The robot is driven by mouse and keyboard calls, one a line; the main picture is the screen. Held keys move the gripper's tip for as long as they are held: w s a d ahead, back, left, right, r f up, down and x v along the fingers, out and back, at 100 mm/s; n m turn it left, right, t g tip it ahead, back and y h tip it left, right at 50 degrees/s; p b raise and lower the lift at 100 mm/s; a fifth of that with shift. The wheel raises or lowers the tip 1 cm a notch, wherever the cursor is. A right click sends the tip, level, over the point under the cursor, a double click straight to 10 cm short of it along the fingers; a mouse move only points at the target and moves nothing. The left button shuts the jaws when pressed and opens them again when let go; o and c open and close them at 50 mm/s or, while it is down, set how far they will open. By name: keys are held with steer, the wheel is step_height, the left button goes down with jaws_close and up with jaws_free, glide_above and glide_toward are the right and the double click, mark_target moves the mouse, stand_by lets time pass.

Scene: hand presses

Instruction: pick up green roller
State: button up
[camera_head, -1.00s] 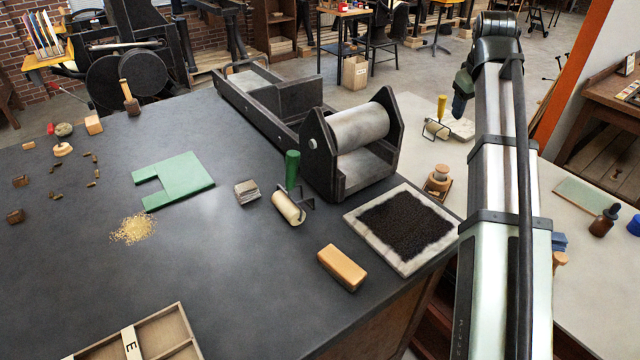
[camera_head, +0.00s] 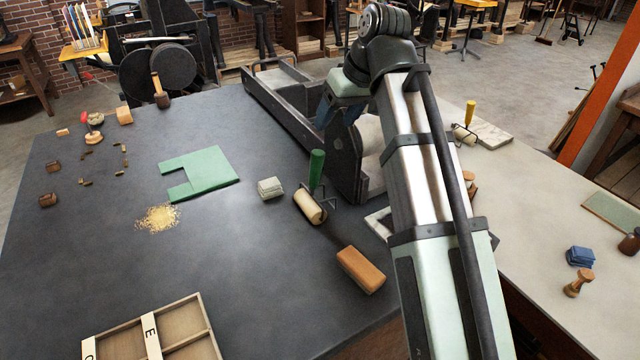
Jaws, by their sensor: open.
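The green roller (camera_head: 310,207) has an upright green handle, a cream cylinder and a thin dark wire frame. It rests on the dark table, just left of the press. My gripper (camera_head: 338,114) is open, with bluish fingers pointing down in front of the press. It appears above and slightly right of the green handle in the picture, apart from it. Nothing shows between the fingers.
The dark press (camera_head: 346,155) is partly hidden by my arm. A grey stack (camera_head: 270,188) sits left of the roller and a wooden block (camera_head: 360,269) below right. A green plate (camera_head: 205,172) lies further left. A yellow-handled roller (camera_head: 466,129) stands on the pale table.

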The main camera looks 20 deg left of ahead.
mark_target(319, 152)
steer(key=x, duration=0.8)
steer(key=shift+f, duration=0.1)
steer(key=shift+s+x, duration=0.15)
steer(key=shift+x, duration=1.15)
steer(key=shift+s+x, duration=0.1)
steer(key=shift+x, duration=1.2)
steer(key=shift+a, duration=0.1)
jaws_close()
